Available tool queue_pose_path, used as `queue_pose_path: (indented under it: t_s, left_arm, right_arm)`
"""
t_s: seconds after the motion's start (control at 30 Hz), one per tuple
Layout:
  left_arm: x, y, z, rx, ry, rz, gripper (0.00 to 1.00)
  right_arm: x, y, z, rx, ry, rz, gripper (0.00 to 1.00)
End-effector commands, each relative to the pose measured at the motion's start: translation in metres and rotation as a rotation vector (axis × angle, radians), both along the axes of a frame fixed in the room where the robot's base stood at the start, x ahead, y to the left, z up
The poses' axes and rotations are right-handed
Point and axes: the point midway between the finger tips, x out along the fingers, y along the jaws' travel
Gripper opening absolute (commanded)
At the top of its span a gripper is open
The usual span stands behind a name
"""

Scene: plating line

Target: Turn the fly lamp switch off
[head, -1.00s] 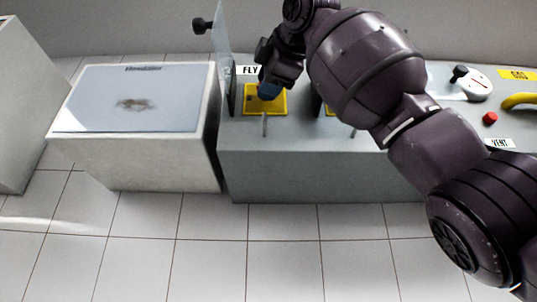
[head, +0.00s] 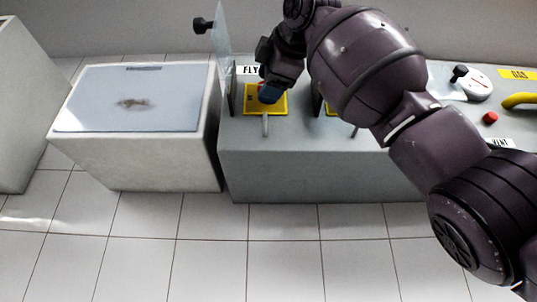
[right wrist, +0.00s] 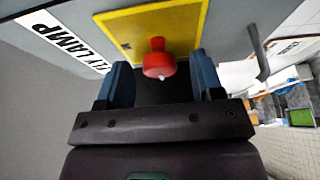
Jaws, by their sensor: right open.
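The fly lamp switch shows in the right wrist view as a red knob (right wrist: 158,62) on a yellow plate (right wrist: 135,28). A label reading FLY LAMP (right wrist: 62,42) lies beside the plate. In the head view the yellow plate (head: 279,106) sits on top of the grey console, and my right gripper (head: 270,95) is over it, hiding the knob. In the right wrist view my right gripper (right wrist: 163,82) is open, with one blue finger on each side of the knob. I cannot tell whether a finger touches it. My left gripper is out of view.
A grey metal post (right wrist: 257,52) stands beside the plate, with a clear upright panel (head: 222,50) at the console's left end. A red button (head: 490,118) and a white dial (head: 477,86) are at the right. A white cabinet (head: 130,160) stands to the left.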

Motion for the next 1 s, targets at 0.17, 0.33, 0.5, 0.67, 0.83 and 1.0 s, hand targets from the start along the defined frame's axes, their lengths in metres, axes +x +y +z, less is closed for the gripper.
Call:
queue_pose_path:
  t_s: [0.17, 0.33, 0.5, 0.67, 0.83, 1.0]
  left_arm:
    - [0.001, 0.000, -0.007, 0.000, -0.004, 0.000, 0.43]
    - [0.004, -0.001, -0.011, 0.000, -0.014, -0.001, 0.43]
    - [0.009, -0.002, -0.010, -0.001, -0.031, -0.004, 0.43]
    - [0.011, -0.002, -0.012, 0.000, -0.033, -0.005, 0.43]
    - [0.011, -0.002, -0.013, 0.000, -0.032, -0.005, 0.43]
    - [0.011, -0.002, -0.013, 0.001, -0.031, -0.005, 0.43]
  right_arm:
    - [-0.020, -0.008, 0.000, 0.002, -0.005, 0.001, 0.61]
    - [-0.050, -0.020, -0.001, 0.001, -0.005, 0.001, 0.61]
    - [-0.075, -0.031, -0.001, 0.000, -0.003, 0.000, 0.61]
    - [-0.092, -0.037, 0.000, 0.000, -0.002, 0.001, 0.61]
    - [-0.098, -0.040, 0.001, -0.001, -0.001, 0.001, 0.61]
    - [-0.099, -0.041, 0.001, 0.000, -0.001, 0.001, 0.61]
